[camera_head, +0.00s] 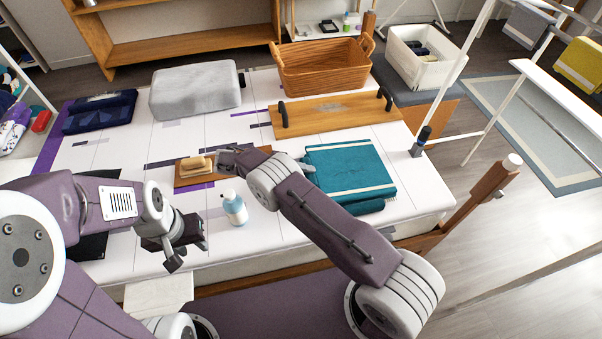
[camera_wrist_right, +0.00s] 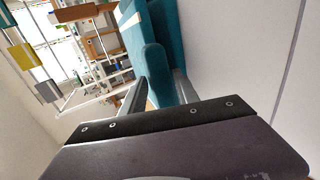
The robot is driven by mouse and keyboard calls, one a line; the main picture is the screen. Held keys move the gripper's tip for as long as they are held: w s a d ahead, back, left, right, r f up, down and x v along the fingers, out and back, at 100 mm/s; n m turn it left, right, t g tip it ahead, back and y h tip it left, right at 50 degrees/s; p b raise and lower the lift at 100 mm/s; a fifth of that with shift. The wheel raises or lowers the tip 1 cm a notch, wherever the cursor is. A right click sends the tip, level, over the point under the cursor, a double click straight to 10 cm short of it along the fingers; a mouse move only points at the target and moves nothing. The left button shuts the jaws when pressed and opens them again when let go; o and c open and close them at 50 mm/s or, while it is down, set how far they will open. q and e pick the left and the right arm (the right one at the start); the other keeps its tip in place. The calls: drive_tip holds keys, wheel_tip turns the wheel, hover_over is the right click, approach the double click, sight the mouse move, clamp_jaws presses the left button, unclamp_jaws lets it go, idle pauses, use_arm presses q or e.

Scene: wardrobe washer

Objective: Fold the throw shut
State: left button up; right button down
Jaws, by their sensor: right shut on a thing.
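The teal throw (camera_head: 350,172) with cream stripes lies on the white table cover, right of centre in the head view. It looks folded into a rectangle, with a loose teal edge (camera_head: 365,206) showing at its near side. My right gripper (camera_wrist_right: 158,92) is shut on a teal edge of the throw (camera_wrist_right: 153,65), which sits between its fingers in the right wrist view. My left gripper (camera_head: 188,246) is open and empty above the table's near edge, left of the throw.
A white-and-blue bottle (camera_head: 235,208) stands between my grippers. A small board with tan blocks (camera_head: 195,165) lies behind it. A wooden tray with black handles (camera_head: 330,117) and a wicker basket (camera_head: 322,68) are behind the throw. A grey block (camera_head: 195,90) stands back left.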

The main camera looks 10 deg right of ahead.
drive_tip(key=shift+d+f, duration=0.15)
drive_tip(key=shift+f, duration=0.05)
drive_tip(key=c, duration=1.1)
unclamp_jaws()
drive_tip(key=shift+r, duration=0.15)
drive_tip(key=shift+r, duration=0.3)
drive_tip(key=r+p, duration=0.1)
drive_tip(key=r, duration=0.1)
drive_tip(key=r+p, duration=0.1)
drive_tip(key=r, duration=0.1)
drive_tip(key=shift+s+d, duration=0.2)
drive_tip(key=s+d+r+p, duration=0.1)
drive_tip(key=s+d+r, duration=0.1)
drive_tip(key=s+d+r+p, duration=0.2)
drive_tip(key=s+d, duration=0.1)
drive_tip(key=s+d+r+p, duration=0.1)
drive_tip(key=s+d+r, duration=0.1)
drive_tip(key=s, duration=0.1)
drive_tip(key=shift+s+d+r, duration=0.1)
drive_tip(key=shift+s+d, duration=0.05)
drive_tip(key=shift+d, duration=0.15)
